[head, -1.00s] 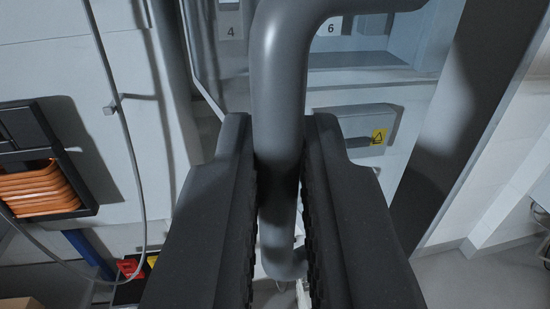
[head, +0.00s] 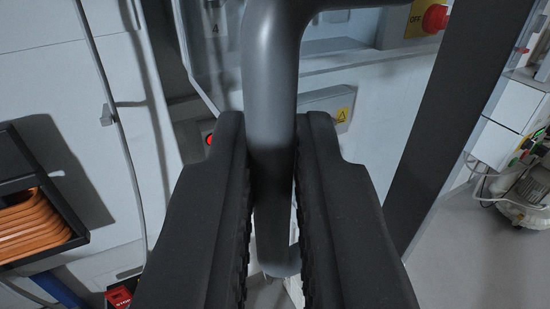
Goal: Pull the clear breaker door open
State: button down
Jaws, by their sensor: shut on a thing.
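My gripper (head: 273,130) is shut on a thick grey bent handle (head: 268,60), with one black finger on each side of its upright bar. The handle's upper end bends off to the right out of the picture, and its lower end shows between the fingers. A clear panel edge (head: 186,52) with a rounded corner runs down behind and left of the handle; it looks like the clear breaker door. Most of the door is hard to make out, and the fingers hide its lower part.
A red knob on a yellow plate (head: 434,18) is at the upper right. A yellow warning label (head: 343,115) sits behind the right finger. Orange coils (head: 32,225) in a black frame are at the left. A dark post (head: 440,130) stands right, with open floor (head: 470,265) and a motor (head: 530,190) beyond.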

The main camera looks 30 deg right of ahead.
jog(key=shift+a+f, duration=0.1)
jog(key=shift+f, duration=0.35)
jog(key=c, duration=1.5)
grip_release()
jog(key=shift+c, duration=0.2)
jog(key=shift+o, duration=0.3)
jog(key=shift+r, duration=0.15)
jog(key=shift+r, duration=0.15)
jog(key=shift+a, duration=0.1)
jog(key=b+v, duration=0.1)
jog(key=v, duration=1.2)
jog(key=shift+s+a, duration=0.3)
